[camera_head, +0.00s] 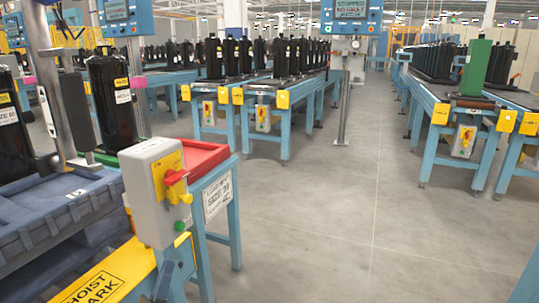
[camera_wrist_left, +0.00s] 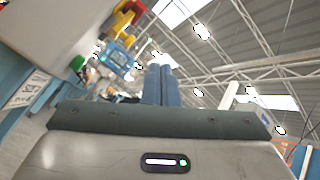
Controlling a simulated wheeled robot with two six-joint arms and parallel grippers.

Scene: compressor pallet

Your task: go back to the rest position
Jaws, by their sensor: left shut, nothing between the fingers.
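My left gripper (camera_head: 166,272) shows at the bottom of the head view, low beside the yellow hoist-park beam and below the grey switch box. In the left wrist view its two blue-grey fingers (camera_wrist_left: 161,84) stand side by side, shut and empty, pointing up towards the roof. My right gripper is not in view.
The yellow hoist-park beam (camera_head: 95,285) and a blue-grey pallet (camera_head: 75,210) lie at the left. Black compressors (camera_head: 112,105) stand beyond, near a red tray (camera_head: 205,158). Blue conveyors flank the aisle, whose grey floor (camera_head: 310,220) is clear.

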